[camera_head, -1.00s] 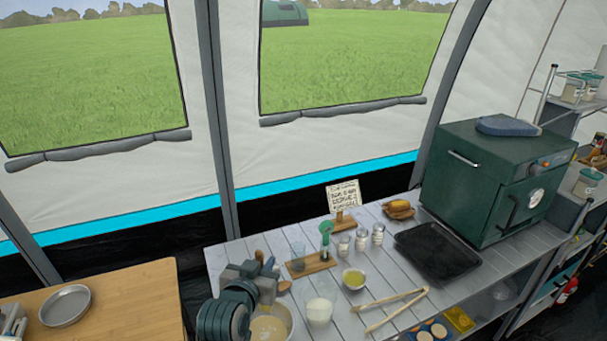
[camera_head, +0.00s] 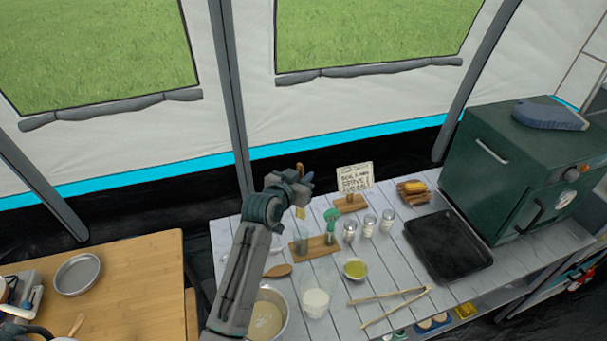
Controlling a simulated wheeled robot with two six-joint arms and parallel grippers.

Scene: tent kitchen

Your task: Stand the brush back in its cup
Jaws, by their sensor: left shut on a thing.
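My left gripper (camera_head: 301,186) is shut on the brush and holds it above the back part of the grey slatted table. The brush's pale yellow lower end (camera_head: 300,212) hangs below the jaws, and a small brown tip shows above them. The middle of the brush is hidden by the gripper. A clear cup (camera_head: 300,246) stands on a small wooden board (camera_head: 322,250), just below the brush in the picture. The brush looks roughly upright and apart from the cup. My right gripper is not in view.
A green-topped bottle (camera_head: 331,222) stands on the board right of the cup, with several shakers (camera_head: 368,226) beyond. A sign (camera_head: 355,178) stands behind. A batter bowl (camera_head: 268,312), wooden spoon (camera_head: 278,270), milk glass (camera_head: 315,300) and yellow bowl (camera_head: 355,269) lie in front.

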